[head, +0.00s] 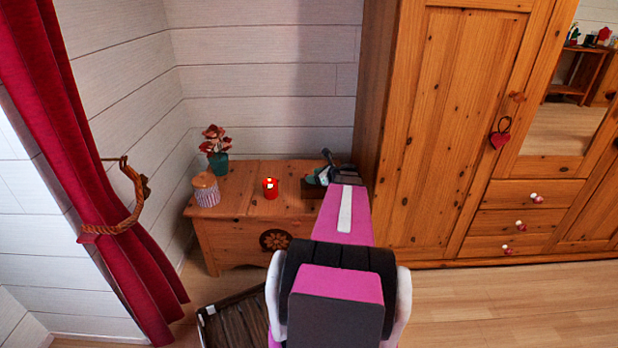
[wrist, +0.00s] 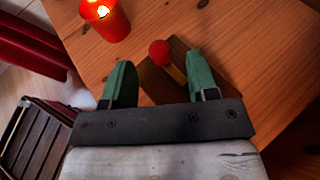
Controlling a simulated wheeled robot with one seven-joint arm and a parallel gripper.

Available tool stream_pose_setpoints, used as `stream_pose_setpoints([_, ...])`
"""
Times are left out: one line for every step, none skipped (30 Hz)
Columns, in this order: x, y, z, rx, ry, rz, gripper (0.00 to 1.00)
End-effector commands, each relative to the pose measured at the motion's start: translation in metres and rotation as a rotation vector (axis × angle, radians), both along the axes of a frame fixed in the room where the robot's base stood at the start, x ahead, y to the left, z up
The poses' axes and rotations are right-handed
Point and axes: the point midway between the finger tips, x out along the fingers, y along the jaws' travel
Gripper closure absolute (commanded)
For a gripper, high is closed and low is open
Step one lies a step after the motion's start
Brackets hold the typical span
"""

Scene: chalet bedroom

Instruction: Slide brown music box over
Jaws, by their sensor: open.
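The brown music box (wrist: 150,84) sits on the wooden chest top in the wrist view. It is a small dark-brown block with a red ball (wrist: 159,51) and a yellow piece beside it. The gripper's dark body hides the near part of the box.
A lit red candle (head: 270,188) stands left of my gripper on the chest (head: 236,208). A wardrobe (head: 450,130) is close on the right. A slatted dark crate (head: 235,322) is on the floor in front.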

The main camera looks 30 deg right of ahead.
Motion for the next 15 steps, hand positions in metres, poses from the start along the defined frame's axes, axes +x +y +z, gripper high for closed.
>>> stream_pose_setpoints([-0.011,-0.004,0.005,0.0,0.0,-0.003,0.46])
stream_pose_setpoints([-0.016,-0.007,0.007,0.001,-0.001,-0.002,0.46])
stream_pose_setpoints([-0.021,-0.01,0.01,0.001,-0.001,-0.002,0.46])
stream_pose_setpoints([-0.026,-0.012,0.012,0.0,-0.001,-0.003,0.46])
stream_pose_setpoints([-0.03,-0.015,0.014,0.0,-0.001,-0.003,0.46])
stream_pose_setpoints([-0.035,-0.017,0.017,0.001,-0.001,-0.002,0.46])
stream_pose_setpoints([-0.039,-0.019,0.018,0.0,-0.001,-0.001,0.46])
stream_pose_setpoints([-0.042,-0.021,0.02,-0.001,0.0,-0.002,0.46])
stream_pose_setpoints([-0.046,-0.024,0.022,-0.001,0.0,-0.002,0.46])
stream_pose_setpoints([-0.048,-0.025,0.023,-0.001,0.0,-0.002,0.46])
stream_pose_setpoints([-0.05,-0.026,0.024,0.0,0.0,-0.001,0.46])
stream_pose_setpoints([-0.053,-0.028,0.025,0.0,0.0,0.0,0.46])
stream_pose_setpoints([-0.054,-0.028,0.026,0.0,-0.001,0.0,0.46])
stream_pose_setpoints([-0.055,-0.029,0.026,0.0,0.0,0.0,0.46])
stream_pose_setpoints([-0.056,-0.03,0.027,0.0,0.0,0.0,0.46])
